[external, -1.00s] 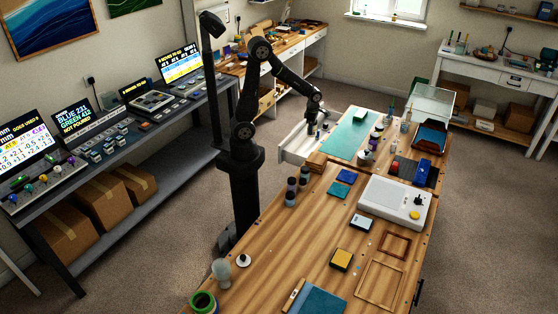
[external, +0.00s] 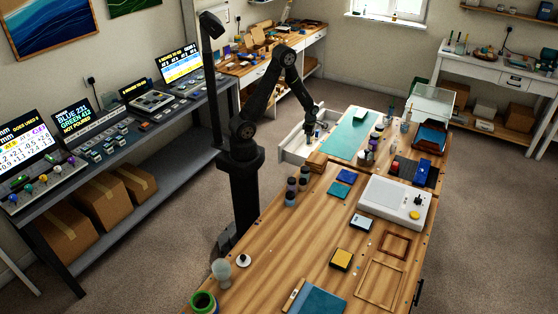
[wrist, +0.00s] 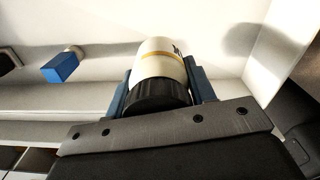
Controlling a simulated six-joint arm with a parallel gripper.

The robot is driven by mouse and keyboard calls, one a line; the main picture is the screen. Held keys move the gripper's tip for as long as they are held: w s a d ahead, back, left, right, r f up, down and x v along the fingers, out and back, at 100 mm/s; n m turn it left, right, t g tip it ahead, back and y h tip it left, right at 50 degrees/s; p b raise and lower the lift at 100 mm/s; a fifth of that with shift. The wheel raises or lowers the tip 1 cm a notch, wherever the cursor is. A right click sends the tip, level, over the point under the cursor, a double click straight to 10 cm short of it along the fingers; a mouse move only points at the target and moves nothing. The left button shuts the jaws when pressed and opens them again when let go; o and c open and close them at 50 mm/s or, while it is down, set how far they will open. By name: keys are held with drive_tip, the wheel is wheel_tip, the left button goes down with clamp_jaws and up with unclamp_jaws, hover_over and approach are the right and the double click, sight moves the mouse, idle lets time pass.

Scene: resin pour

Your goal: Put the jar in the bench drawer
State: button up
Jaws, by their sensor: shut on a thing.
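The jar (wrist: 158,62) has a pale cream body with a yellow band and a black lid. In the wrist view it is held between the blue fingers of my gripper (wrist: 160,80), with the lid end toward the camera. The bench drawer (external: 292,146) is white and stands open on the left side of the workbench. In the external view my gripper (external: 312,134) is low at the open drawer. The pale drawer inside (wrist: 108,24) shows behind the jar in the wrist view. I cannot tell whether the jar touches the drawer floor.
A blue block-like thing (wrist: 62,67) lies at the left in the wrist view, with a dark item (wrist: 8,58) beyond it. A drawer wall (wrist: 285,50) rises close on the right. Dark bottles (external: 291,190) and a teal mat (external: 349,133) are on the bench nearby.

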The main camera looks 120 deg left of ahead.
drive_tip(key=shift+s+a+f, duration=0.25)
drive_tip(key=shift+a+f, duration=0.1)
drive_tip(key=shift+a, duration=0.05)
drive_tip(key=shift+f, duration=1.9)
drive_tip(key=shift+f, duration=0.1)
drive_tip(key=shift+f, duration=0.1)
drive_tip(key=o, duration=1.1)
wheel_tip(320, 180, up, 12)
drive_tip(key=shift+r, duration=0.2)
